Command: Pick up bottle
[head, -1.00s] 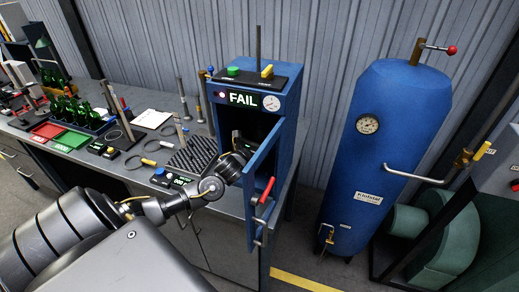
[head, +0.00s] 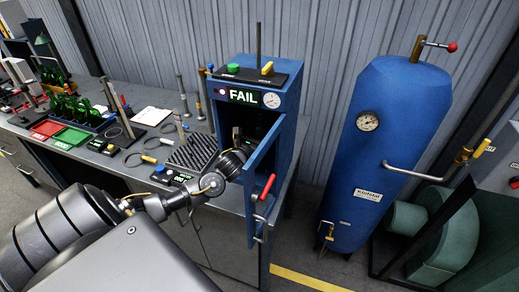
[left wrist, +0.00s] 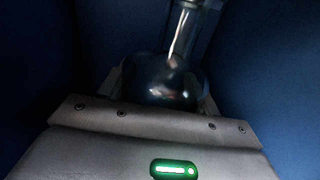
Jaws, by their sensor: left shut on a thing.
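A dark glassy bottle (left wrist: 165,80) stands inside the blue cabinet, with its neck up in the left wrist view. My left gripper (left wrist: 160,100) is around the bottle's body and shut on it. In the head view my left gripper (head: 236,158) reaches into the open blue test cabinet (head: 287,130), and its fingers and the bottle are mostly hidden there. The cabinet's display reads FAIL (head: 243,96). My right gripper is not in view.
The cabinet's open door (head: 262,185) with a red handle (head: 267,187) is right beside my left wrist. The bench holds green bottles (head: 62,107), a red tray (head: 46,128), a green tray (head: 71,138) and tools. A blue tank (head: 385,160) stands at the right.

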